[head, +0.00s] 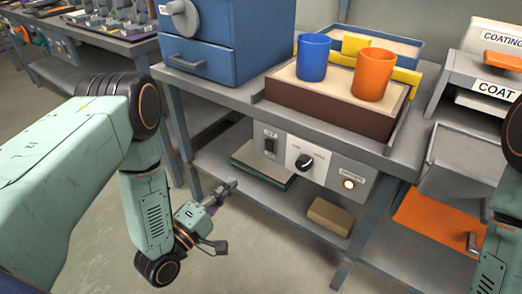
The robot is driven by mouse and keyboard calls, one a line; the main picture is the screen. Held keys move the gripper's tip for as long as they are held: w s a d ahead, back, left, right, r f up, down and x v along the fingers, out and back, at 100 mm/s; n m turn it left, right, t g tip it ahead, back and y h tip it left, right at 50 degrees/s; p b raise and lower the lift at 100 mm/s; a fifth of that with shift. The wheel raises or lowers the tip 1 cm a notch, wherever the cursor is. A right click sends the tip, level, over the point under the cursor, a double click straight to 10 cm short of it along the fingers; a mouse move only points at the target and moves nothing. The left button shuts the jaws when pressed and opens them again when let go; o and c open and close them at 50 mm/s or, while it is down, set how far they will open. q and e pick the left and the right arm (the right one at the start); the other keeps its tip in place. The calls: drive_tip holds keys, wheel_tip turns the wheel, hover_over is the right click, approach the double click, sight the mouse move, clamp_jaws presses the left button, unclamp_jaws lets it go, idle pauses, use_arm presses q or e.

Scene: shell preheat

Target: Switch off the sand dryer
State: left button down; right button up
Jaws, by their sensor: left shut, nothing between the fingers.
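The sand dryer is a brown box (318,108) with pale sand on top, on the grey bench. Below it, on the bench front, are a dark rocker switch (270,143), a white plate with a black knob (304,161), and a small round lamp (348,184) that glows warm white. The labels are too small to read surely. My left gripper (229,189) is shut and empty, low in front of the bench, to the left of and below the switch, apart from it. My right arm shows at the right edge; its gripper is out of view.
A blue cup (313,58) and an orange cup (372,75) stand on the sand. A blue drawer cabinet (235,40) stands left of it. The lower shelf holds a tan block (329,216).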

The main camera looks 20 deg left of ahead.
use_arm(q)
drive_tip(key=b, duration=0.2)
approach(268, 142)
drive_tip(key=x, duration=0.6)
drive_tip(key=shift+w+d+f, duration=0.1)
drive_tip(key=shift+w+f, duration=0.1)
drive_tip(key=shift+w, duration=0.15)
drive_tip(key=shift+w+r, duration=0.1)
drive_tip(key=shift+w+d+r+g+p, duration=0.15)
drive_tip(key=shift+w+r+g+p, duration=0.25)
drive_tip(key=shift+p, duration=0.85)
drive_tip(key=shift+f, duration=0.15)
drive_tip(key=shift+s, duration=0.15)
